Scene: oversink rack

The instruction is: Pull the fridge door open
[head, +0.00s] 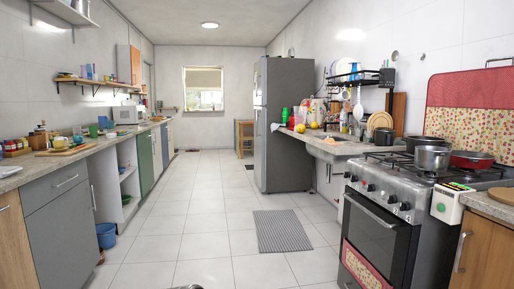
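A tall grey fridge (287,125) stands on the right side of the room, some way ahead of me. Its broad side panel faces me. Its front, with the fridge door (259,145), faces left toward the aisle and shows only as a narrow, steeply angled strip. The door looks shut against the body. The handle is too small to make out clearly.
The tiled aisle between the counters is mostly clear. A grey striped mat (282,231) lies on it before the fridge. A stove (385,225) and sink counter line the right. Grey cabinets (60,225) and a blue bucket (106,236) line the left.

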